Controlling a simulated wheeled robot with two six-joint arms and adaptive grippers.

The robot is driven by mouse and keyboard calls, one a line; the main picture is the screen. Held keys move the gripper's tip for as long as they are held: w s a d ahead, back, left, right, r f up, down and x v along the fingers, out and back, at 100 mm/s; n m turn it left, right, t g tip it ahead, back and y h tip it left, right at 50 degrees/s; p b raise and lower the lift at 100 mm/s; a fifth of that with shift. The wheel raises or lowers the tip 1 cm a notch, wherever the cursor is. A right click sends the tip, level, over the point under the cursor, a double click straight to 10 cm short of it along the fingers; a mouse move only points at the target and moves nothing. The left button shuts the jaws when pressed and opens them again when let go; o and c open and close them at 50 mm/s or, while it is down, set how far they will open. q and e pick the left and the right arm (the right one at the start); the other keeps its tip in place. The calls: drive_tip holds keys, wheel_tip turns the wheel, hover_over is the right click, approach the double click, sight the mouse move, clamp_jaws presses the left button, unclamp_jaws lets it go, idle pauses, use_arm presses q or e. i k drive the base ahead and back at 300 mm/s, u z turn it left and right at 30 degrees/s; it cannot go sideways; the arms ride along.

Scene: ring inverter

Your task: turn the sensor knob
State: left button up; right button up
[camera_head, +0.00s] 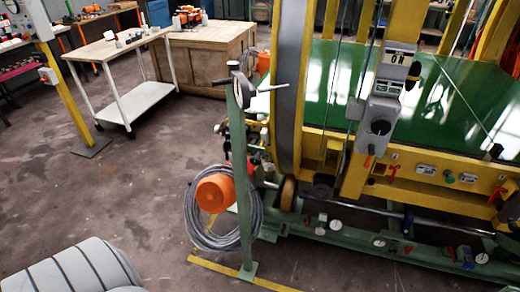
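A grey control box (386,100) is mounted on the yellow upright of the ring machine, right of the middle. A round dark knob (380,127) sits on its lower front face; I take this to be the sensor knob, but its label is too small to read. The knob's exact angle cannot be told. Neither of my grippers shows in the head view, so nothing of mine is seen touching the knob.
The machine has a green panel (330,75) and a green base rail with gauges (350,238). A green post (240,170) with coiled cable (205,225) stands in front. A white cart (130,107) and wooden cabinet (195,68) stand behind. Floor (120,190) at left is clear.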

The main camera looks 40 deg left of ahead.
sight(256, 160)
drive_tip(key=z, duration=0.55)
drive_tip(key=k, duration=0.65)
drive_tip(key=z, duration=0.55)
drive_tip(key=i, duration=0.75)
drive_tip(key=u, duration=0.9)
drive_tip(key=i, duration=0.65)
drive_tip(key=u, duration=0.8)
